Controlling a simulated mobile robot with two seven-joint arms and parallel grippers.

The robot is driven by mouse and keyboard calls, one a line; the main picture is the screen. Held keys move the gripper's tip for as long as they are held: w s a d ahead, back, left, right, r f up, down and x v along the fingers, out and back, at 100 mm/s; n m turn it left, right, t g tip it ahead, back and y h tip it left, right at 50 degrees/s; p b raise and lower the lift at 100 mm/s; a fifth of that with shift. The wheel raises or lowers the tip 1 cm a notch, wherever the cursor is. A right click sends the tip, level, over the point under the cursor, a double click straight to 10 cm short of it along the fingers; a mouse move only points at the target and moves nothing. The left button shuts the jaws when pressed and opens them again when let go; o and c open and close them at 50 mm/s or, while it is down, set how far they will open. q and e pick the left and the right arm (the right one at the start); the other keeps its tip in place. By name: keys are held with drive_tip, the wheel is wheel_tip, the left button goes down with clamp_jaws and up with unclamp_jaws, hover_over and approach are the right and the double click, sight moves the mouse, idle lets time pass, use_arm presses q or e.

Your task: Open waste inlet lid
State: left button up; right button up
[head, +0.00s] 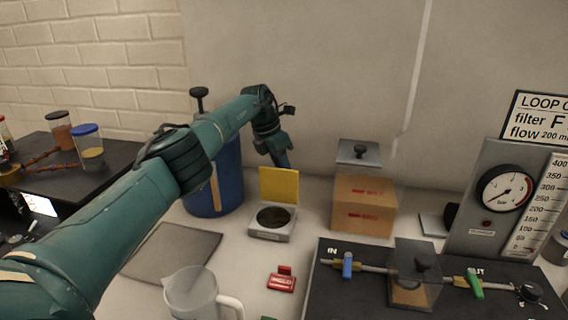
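A small grey box with a dark round opening (272,217) sits on the pale bench near the middle of the head view; I take it as the waste inlet. A yellow square lid (278,186) stands upright at its back edge, so the opening is uncovered. My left arm reaches in from the left, and my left gripper (283,160) points down just behind and above the lid's top edge. Its fingertips are partly hidden by the lid; I cannot tell whether they touch it or how far apart they are. My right gripper is out of view.
A blue drum (226,180) stands left of the inlet, partly behind my arm. A cardboard-coloured box (363,207) is to the right. A clear jug (192,293), a red block (282,280) and a black valve board (340,300) are in front. A grey mat (172,252) lies left.

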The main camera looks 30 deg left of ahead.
use_arm(q)
drive_tip(key=shift+o, duration=1.2)
drive_tip(key=shift+s+a+f, duration=0.15)
drive_tip(key=shift+f, duration=0.6)
drive_tip(key=v, duration=1.3)
drive_tip(key=shift+r, duration=0.35)
drive_tip(key=shift+c, duration=0.6)
